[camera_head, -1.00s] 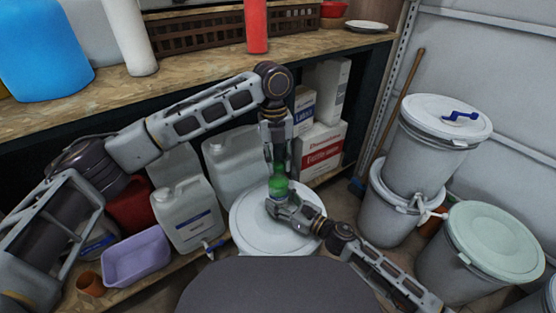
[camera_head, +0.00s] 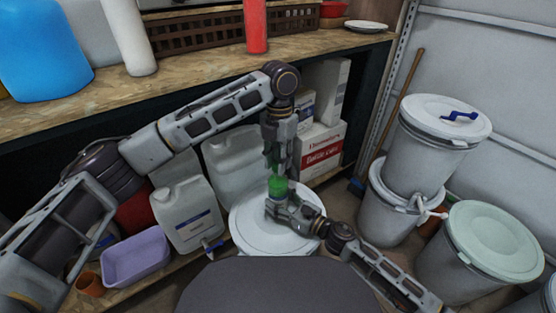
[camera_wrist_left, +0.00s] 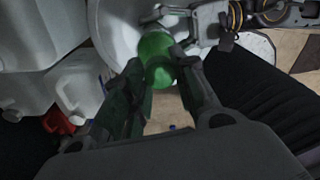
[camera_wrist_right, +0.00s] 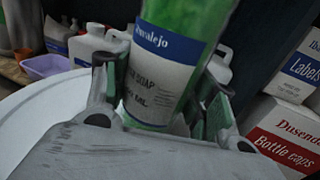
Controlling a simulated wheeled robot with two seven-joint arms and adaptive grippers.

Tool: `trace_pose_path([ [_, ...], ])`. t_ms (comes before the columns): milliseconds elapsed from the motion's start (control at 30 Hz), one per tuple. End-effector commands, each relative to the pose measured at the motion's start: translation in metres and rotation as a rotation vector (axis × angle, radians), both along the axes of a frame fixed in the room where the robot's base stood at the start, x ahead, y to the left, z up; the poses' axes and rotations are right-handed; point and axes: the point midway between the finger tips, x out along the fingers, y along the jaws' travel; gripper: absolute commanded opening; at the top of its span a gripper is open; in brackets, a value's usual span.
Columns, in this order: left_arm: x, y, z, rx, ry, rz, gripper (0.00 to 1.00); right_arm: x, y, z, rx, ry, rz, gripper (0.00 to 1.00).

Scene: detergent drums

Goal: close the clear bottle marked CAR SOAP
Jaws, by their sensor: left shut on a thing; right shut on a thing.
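The CAR SOAP bottle (camera_head: 277,187) looks upright, filled with green, above a white drum lid. In the right wrist view its white and blue label (camera_wrist_right: 158,70) reads SOAP. My right gripper (camera_head: 277,206) is shut around the bottle's lower body. My left gripper (camera_head: 278,172) comes down from above and is shut at the bottle's top. In the left wrist view its fingers sit on either side of a round green shape (camera_wrist_left: 155,52). I cannot tell cap from neck there; the fingers hide the mouth.
The white drum lid (camera_head: 245,230) lies beneath both grippers. White jugs (camera_head: 187,215) and a purple tub (camera_head: 136,262) stand to the left. A bottle caps box (camera_head: 322,150) is behind. Stacked white drums (camera_head: 432,150) stand right. The wooden shelf (camera_head: 200,77) runs above.

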Motion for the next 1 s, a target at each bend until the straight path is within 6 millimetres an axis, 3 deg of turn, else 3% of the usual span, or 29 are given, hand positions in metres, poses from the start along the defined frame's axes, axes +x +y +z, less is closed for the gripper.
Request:
trace_pose_path([
  [233, 0.0005, 0.0001, 0.0007, 0.001, 0.0, -0.154, 0.21, -0.0001, -0.0002, -0.0003, -0.001, 0.001, 0.0, 0.0],
  [600, 0.0005, 0.0001, 0.0005, 0.001, 0.0, -0.174, 0.21, -0.0002, -0.0001, -0.0004, -0.001, 0.001, 0.0, 0.0],
  [633, 0.0005, 0.0001, 0.0006, 0.001, 0.0, -0.174, 0.32, -0.0002, -0.0001, -0.0004, -0.001, 0.001, 0.0, 0.0],
  [767, 0.0004, 0.0001, 0.0004, 0.001, 0.0, -0.173, 0.48, -0.0002, -0.0001, -0.0004, -0.001, 0.001, 0.0, 0.0],
  [1000, 0.0002, -0.0001, 0.0001, 0.0, 0.0, -0.173, 0.49, -0.0003, 0.0, -0.0004, -0.001, 0.001, 0.0, 0.0],
])
